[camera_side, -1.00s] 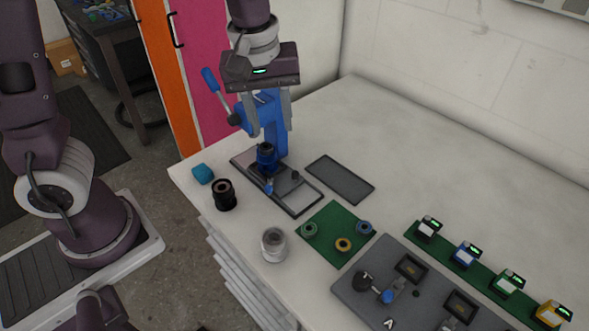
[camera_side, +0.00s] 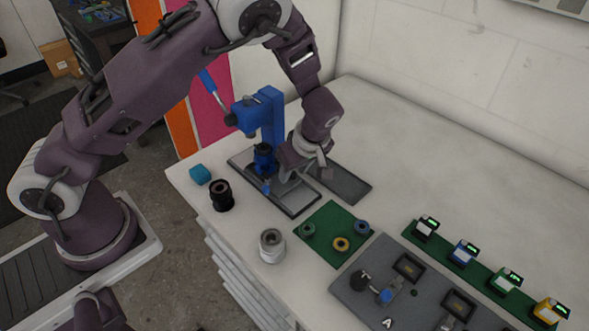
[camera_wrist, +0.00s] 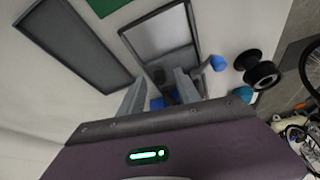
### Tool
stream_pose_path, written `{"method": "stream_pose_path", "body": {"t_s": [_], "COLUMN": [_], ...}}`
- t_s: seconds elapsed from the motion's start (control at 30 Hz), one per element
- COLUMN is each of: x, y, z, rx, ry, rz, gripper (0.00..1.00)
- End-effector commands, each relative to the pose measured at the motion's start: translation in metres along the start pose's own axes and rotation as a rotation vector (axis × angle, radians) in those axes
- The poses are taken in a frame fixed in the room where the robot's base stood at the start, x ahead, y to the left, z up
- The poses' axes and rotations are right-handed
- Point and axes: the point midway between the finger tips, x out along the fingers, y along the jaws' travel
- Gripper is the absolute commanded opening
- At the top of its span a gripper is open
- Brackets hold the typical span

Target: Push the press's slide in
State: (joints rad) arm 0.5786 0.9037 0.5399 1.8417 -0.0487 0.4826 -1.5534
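The blue press (camera_side: 270,115) stands on its dark base plate (camera_side: 298,208) near the table's far left corner. A blue cylindrical part (camera_side: 264,158) sits under its head. The slide's small blue-tipped handle (camera_side: 267,187) sticks out at the front of the base, and a blue knob (camera_wrist: 218,63) shows there in the wrist view. My gripper (camera_side: 303,181) is low over the right part of the base, beside the press column. Its fingers look apart and empty. In the wrist view a dark knob (camera_wrist: 158,75) lies just beyond the fingers; contact cannot be told.
A dark tray (camera_side: 350,187) lies right of the base. A black cup (camera_side: 220,195), a teal block (camera_side: 200,174) and a metal jar (camera_side: 272,246) stand toward the front left. A green mat (camera_side: 325,250) with rings lies in front. The table behind is clear.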

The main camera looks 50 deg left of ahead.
Motion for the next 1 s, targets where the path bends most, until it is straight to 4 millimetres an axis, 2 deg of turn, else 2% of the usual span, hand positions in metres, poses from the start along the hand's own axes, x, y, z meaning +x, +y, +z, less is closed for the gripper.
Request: {"method": "stream_pose_path", "body": {"t_s": [0.07, 0.27, 0.3, 1.0], "x": [-0.0003, -0.0005, -0.0006, -0.0010], "y": [0.0000, 0.0000, 0.0000, 0.0004], "z": [0.0000, 0.0000, -0.0001, -0.0002], "rx": [0.000, 0.000, 0.000, 0.000], "ry": [0.000, 0.000, 0.000, -0.001], "rz": [0.000, 0.000, 0.000, 0.001], "gripper": [0.40, 0.02, 0.00, 0.00]}}
